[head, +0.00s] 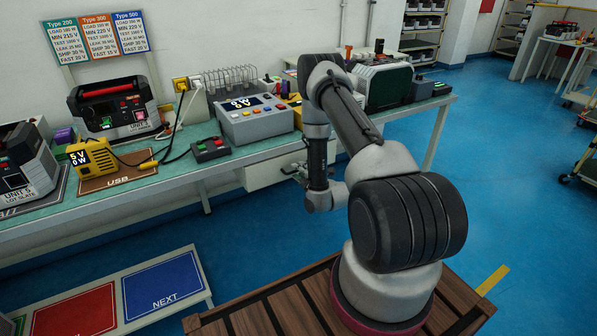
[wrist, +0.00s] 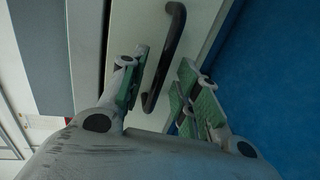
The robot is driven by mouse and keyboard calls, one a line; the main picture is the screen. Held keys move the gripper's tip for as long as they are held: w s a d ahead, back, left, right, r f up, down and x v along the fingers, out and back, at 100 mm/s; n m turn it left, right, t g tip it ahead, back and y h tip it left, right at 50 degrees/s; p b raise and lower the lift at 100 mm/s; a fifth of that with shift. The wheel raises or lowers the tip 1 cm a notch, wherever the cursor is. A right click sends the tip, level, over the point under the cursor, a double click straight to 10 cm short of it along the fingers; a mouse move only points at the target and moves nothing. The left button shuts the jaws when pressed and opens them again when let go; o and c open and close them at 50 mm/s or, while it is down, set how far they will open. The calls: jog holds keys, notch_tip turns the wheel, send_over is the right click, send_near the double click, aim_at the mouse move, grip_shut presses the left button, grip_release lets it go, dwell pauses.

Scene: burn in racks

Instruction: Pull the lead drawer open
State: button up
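The lead drawer (head: 272,172) is a pale front under the green-topped bench, partly hidden behind my arm in the head view. In the wrist view its pale front (wrist: 139,22) carries a dark bar handle (wrist: 177,42). My gripper (wrist: 163,72) is open, with one green-padded finger on each side of the handle's near end. I see space between the pads and the handle, and no clear contact. In the head view my gripper (head: 298,171) is at the drawer front, small and partly hidden by my arm. Whether the drawer stands slightly out is unclear.
The bench (head: 200,140) holds a grey meter box (head: 258,125), a yellow meter (head: 92,158), a red-and-green button box (head: 210,149) and power units. A low table (head: 135,322) with red and blue mats stands at front left.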

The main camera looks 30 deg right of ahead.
jog(key=shift+w+f, duration=0.15)
jog(key=shift+w, duration=0.55)
grip_shut()
jog(key=shift+s, duration=0.15)
